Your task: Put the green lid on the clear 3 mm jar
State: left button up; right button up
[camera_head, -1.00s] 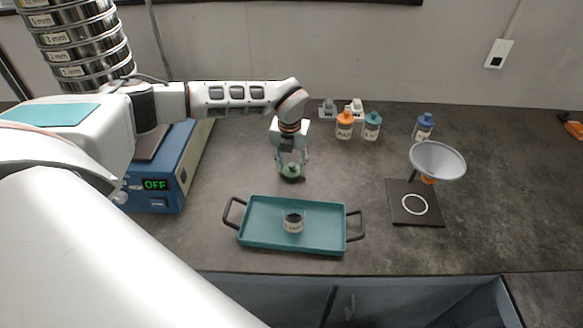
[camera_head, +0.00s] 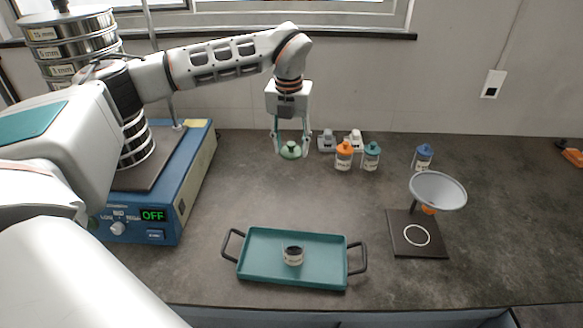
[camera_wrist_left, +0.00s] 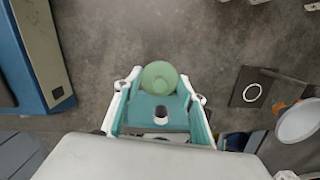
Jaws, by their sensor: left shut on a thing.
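The green lid (camera_head: 291,151) is between the fingertips of my left gripper (camera_head: 291,153), held up above the bench behind the tray. It also shows in the left wrist view (camera_wrist_left: 160,76) at the fingertips. The small clear jar (camera_head: 292,257) with dark contents and a pale label stands upright on the teal tray (camera_head: 262,272). Its label is too small to read. In the left wrist view the jar (camera_wrist_left: 161,113) shows between the fingers, beyond the lid. The lid and jar are well apart. My right gripper is not in view.
A blue sieve shaker (camera_head: 160,222) showing OFF stands at left with a stack of sieves. Orange (camera_head: 344,156), teal (camera_head: 371,157) and blue-capped (camera_head: 423,158) bottles stand at the back. A funnel (camera_head: 438,190) on a dark stand is at right. Bench between lid and tray is clear.

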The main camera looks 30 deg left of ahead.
pick_arm(q)
jog(key=s+d+r+b, duration=0.2)
jog(key=s+d+r, duration=0.25)
jog(key=s, duration=0.35)
jog(key=s+d+r+b, duration=0.3)
jog(key=s+d+r, duration=0.1)
jog(key=s+d, duration=0.25)
send_near(294, 233)
jog(key=shift+m, duration=0.4)
jog(key=shift+s+d+f+b, duration=0.1)
jog(key=shift+s+d+f, duration=0.05)
jog(key=shift+f, duration=0.75)
jog(key=shift+s+d+f+b, duration=0.1)
jog(key=shift+s+d+f, duration=0.05)
jog(key=shift+f, duration=0.75)
jog(key=shift+s+d+f+b, duration=0.1)
jog(key=shift+s+d+f, duration=0.1)
jog(key=shift+f, duration=0.7)
jog(key=shift+f+b, duration=0.4)
jog(key=shift+f, duration=0.25)
jog(key=o, duration=0.9)
jog(key=shift+r, duration=0.2)
